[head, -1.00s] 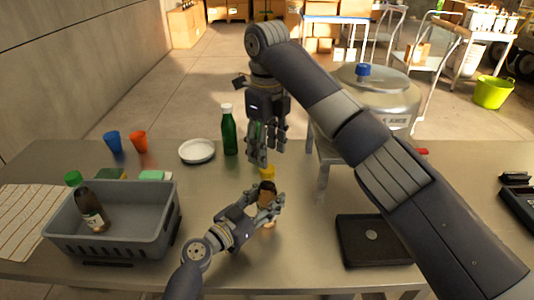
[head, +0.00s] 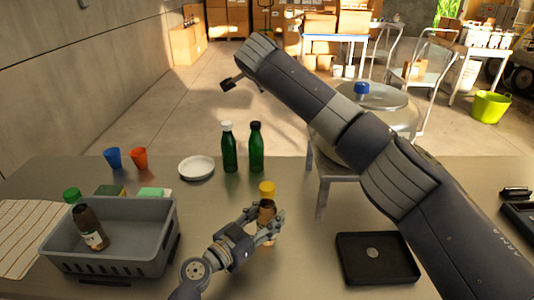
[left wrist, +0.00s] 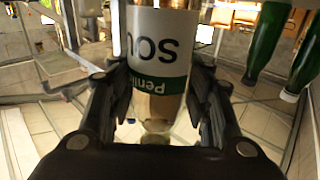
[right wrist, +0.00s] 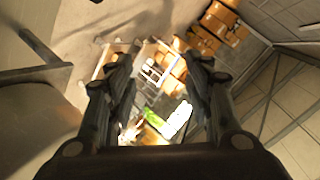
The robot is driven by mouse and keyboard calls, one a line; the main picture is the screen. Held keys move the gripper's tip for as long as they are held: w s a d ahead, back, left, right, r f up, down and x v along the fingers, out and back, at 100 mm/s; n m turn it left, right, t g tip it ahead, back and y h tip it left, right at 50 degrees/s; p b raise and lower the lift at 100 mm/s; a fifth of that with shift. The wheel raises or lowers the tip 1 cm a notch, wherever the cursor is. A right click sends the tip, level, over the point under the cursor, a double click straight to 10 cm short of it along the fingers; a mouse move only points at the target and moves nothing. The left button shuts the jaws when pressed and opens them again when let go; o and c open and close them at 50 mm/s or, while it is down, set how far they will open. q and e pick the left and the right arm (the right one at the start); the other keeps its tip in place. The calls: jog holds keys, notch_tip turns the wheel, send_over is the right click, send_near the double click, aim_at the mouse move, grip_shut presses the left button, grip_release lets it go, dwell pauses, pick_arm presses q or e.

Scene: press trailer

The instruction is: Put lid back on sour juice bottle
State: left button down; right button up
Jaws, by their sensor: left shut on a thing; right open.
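My left gripper (head: 268,224) is shut around a small bottle (head: 266,212) with a brown upper part, upright over the table. In the left wrist view its white-and-green label (left wrist: 160,45) reads "sou…", upside down. A yellow lid (head: 267,188) appears right at the bottle's top in the head view; I cannot tell whether it is seated, loose or behind it. The bottle's mouth is not clear in the left wrist view. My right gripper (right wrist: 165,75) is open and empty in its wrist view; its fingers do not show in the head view.
Two green bottles (head: 229,150) and a white plate (head: 196,168) stand behind. A grey crate (head: 110,262) with a dark bottle is at left; a black tray (head: 375,275) is at right. The front middle is clear.

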jog(key=s+a+r+n+t+y, duration=0.1)
jog(key=a+r+n+t+y, duration=0.1)
jog(key=a+r+n+y, duration=0.75)
jog(key=s+a+r+n+t+y, duration=0.1)
jog(key=a+r+n+t, duration=0.15)
jog(key=r+n, duration=0.75)
jog(key=s+a+f+n+g+y, duration=0.3)
jog(key=s+a+f+n+g, duration=0.15)
jog(key=n, duration=0.85)
jog(key=s+a+f+n+g+y, duration=0.3)
jog(key=s+a+n+g, duration=0.15)
jog(key=n, duration=0.85)
jog(key=s+d+f+n+g+h, duration=0.3)
jog(key=s+f+n+g+h, duration=0.1)
jog(key=f+n, duration=0.45)
jog(key=s+d+f+n+g+h, duration=0.2)
jog(key=s+f+n+g+h, duration=0.15)
jog(key=f+n, duration=0.55)
jog(key=d+f+n+h, duration=0.2)
jog(key=d+n+h, duration=0.1)
jog(key=d, duration=0.3)
jog(key=s+d+f+n+h, duration=0.1)
jog(key=d+f+n+h, duration=0.1)
jog(key=d, duration=0.4)
jog(key=s+d+f+n+g+h, duration=0.1)
jog(key=d+f+n+h, duration=0.1)
jog(key=d+n+h, duration=0.2)
jog(key=shift+d+f+n, duration=0.1)
jog(key=shift+d+n, duration=0.7)
jog(key=shift+d, duration=0.45)
